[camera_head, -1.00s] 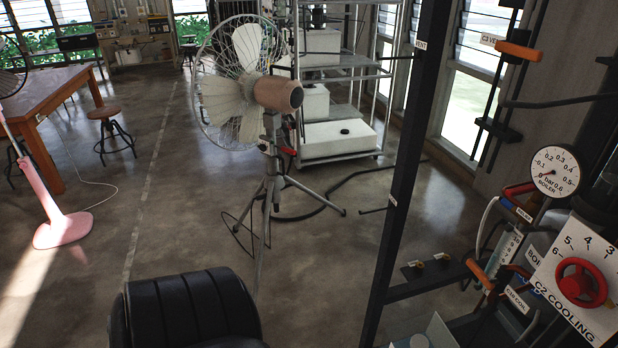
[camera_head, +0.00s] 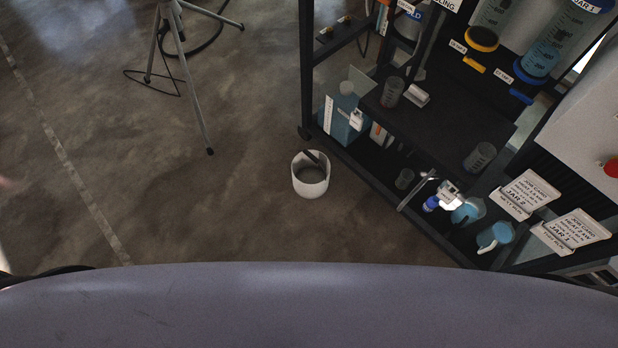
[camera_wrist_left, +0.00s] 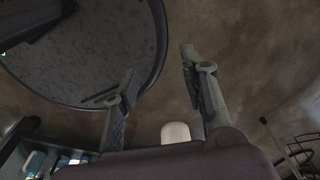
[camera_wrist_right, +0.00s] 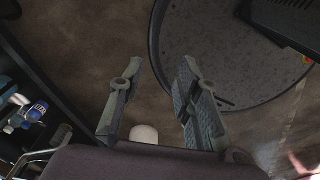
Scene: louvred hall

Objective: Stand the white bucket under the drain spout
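The white bucket (camera_head: 311,190) stands upright on the floor in the middle of the head view, just left of the rack, with a dark strip inside its rim. A white rounded shape, apparently the bucket, shows beyond the fingers in the left wrist view (camera_wrist_left: 175,132) and the right wrist view (camera_wrist_right: 144,133), partly hidden. My left gripper (camera_wrist_left: 157,70) and my right gripper (camera_wrist_right: 160,72) are open and empty, over the floor and apart from the bucket.
The dark rack (camera_head: 335,150) fills the right. Its lower shelf holds a blue-filled container (camera_head: 341,125), small blue bottles (camera_head: 494,236) and clear cups. Job cards (camera_head: 527,193) hang at its front. A tripod (camera_head: 180,75) stands at the upper left. The floor left of the bucket is clear.

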